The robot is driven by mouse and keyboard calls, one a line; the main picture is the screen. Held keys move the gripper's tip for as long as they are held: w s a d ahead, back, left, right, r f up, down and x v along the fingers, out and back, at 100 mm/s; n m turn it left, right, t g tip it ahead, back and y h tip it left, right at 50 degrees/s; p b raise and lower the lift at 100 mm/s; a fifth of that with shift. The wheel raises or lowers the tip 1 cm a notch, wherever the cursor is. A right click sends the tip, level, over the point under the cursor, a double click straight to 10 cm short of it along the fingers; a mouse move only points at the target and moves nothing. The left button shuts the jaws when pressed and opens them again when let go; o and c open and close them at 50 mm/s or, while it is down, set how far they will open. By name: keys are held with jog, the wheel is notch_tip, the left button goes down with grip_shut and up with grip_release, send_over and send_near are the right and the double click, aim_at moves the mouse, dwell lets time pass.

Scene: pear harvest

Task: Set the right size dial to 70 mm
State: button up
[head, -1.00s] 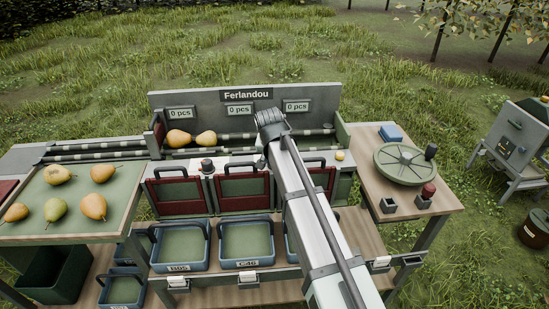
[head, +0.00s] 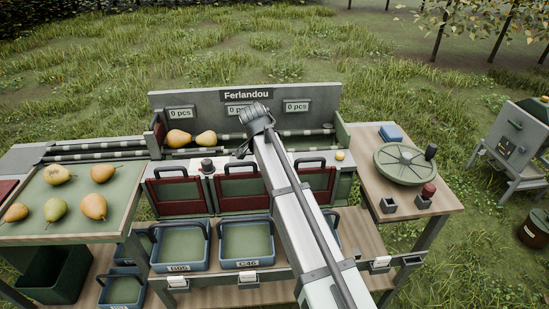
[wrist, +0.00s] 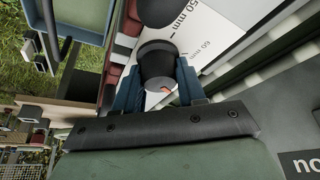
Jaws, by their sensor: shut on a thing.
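In the wrist view my gripper (wrist: 158,88) has its blue fingers closed on both sides of a dark round knob (wrist: 157,60), which I take to be the right size dial. A small orange mark shows between the fingers. A second dark knob (wrist: 160,10) is close by at the top edge. A white scale plate (wrist: 215,30) beside them reads 50 mm and 60 mm; no 70 mm mark is visible. In the head view the left dial (head: 207,165) stands on the sorter, while my arm hides most of the held knob.
Two pears (head: 192,138) lie on the sorter's rollers. Red-framed flaps (head: 174,192) and blue crates (head: 246,243) are below. A grey panel is close to my gripper's right in the wrist view.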

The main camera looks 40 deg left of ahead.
dwell(0.4)
jog(key=o, duration=0.9)
jog(key=shift+o, duration=0.7)
jog(key=shift+d, duration=0.1)
